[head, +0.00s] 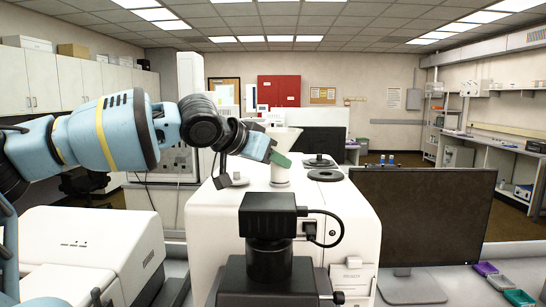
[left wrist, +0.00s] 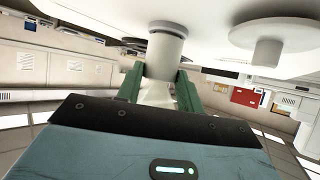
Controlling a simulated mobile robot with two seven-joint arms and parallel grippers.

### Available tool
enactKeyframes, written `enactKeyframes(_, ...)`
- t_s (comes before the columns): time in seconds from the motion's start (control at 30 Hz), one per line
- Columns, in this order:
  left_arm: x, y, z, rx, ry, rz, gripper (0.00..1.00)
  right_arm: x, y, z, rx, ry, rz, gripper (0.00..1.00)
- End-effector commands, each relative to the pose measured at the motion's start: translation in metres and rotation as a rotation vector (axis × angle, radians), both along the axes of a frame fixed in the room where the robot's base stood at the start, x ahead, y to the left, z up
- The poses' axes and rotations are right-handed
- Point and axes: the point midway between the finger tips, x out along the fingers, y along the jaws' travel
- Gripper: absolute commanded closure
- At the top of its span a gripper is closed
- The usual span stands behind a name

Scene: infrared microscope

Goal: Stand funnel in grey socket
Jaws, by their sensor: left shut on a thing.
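The pale funnel (head: 285,137) is upright, wide mouth up, above the white microscope housing. My left gripper (head: 281,159) has its green fingers shut on the funnel's narrow part. A light grey upright cylinder (head: 280,176), which looks like the grey socket, stands directly below the fingers. In the left wrist view, which is upside down, the green fingers (left wrist: 158,90) flank the funnel (left wrist: 156,93), in line with the grey cylinder (left wrist: 167,52). I cannot tell how far the funnel's lower end is inside it. My right gripper is not in view.
The white microscope housing (head: 335,207) carries a small knobbed piece (head: 237,180) left of the socket and a black disc (head: 325,175) to the right. A black camera unit (head: 268,215) stands in front. A dark monitor (head: 424,220) is at right.

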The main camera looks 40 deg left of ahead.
Motion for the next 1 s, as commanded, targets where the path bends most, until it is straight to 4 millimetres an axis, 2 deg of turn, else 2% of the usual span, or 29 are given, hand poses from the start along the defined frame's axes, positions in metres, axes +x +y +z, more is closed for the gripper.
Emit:
enactKeyframes(0.93, -0.0001, -0.0002, -0.0045, 0.000, 0.000, -0.001, 0.86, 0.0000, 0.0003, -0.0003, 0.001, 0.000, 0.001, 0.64)
enactKeyframes(0.97, -0.0001, -0.0002, -0.0047, 0.000, 0.000, -0.001, 0.62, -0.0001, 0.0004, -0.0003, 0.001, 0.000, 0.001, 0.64)
enactKeyframes(1.0, -0.0001, -0.0002, -0.0046, 0.000, 0.000, -0.001, 0.57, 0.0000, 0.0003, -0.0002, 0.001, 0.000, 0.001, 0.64)
